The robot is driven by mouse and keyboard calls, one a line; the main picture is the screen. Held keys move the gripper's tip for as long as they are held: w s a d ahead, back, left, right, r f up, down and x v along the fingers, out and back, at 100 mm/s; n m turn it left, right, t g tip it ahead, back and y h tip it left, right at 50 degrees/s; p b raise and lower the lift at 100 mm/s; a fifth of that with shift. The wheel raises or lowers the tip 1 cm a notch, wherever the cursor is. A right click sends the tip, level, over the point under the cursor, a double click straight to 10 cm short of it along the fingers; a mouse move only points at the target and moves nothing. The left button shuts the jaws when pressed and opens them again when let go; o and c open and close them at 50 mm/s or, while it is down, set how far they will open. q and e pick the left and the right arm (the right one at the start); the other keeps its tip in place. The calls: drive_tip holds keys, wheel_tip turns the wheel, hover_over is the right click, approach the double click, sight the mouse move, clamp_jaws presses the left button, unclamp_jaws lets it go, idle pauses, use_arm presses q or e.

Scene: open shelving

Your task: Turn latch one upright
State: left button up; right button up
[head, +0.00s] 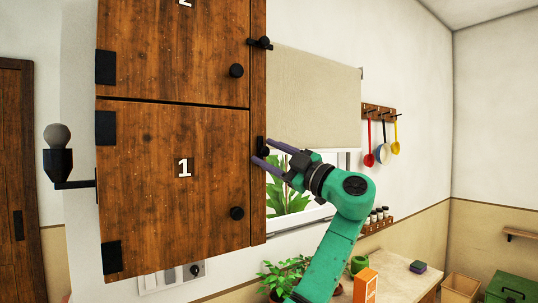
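Door one (165,215), brown wood with a white "1", is closed in the cabinet. Latch one (261,146) is a small black piece on the frame strip at the door's right edge. Its visible part stands about upright; its lower part is partly hidden by my gripper. My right gripper is not in view.
Door two (175,50) is above, with its black latch (260,43) lying crosswise. Black round knobs (236,213) sit on the doors. A wall lamp (58,150) is at left. A counter (395,280) with plants and an orange box (366,286) is at lower right.

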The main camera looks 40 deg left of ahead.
use_arm(q)
drive_tip(key=b+v, duration=0.4)
drive_tip(key=v, duration=1)
drive_tip(key=shift+d+b, duration=0.3)
drive_tip(key=shift+b, duration=0.05)
drive_tip(key=shift+f, duration=0.1)
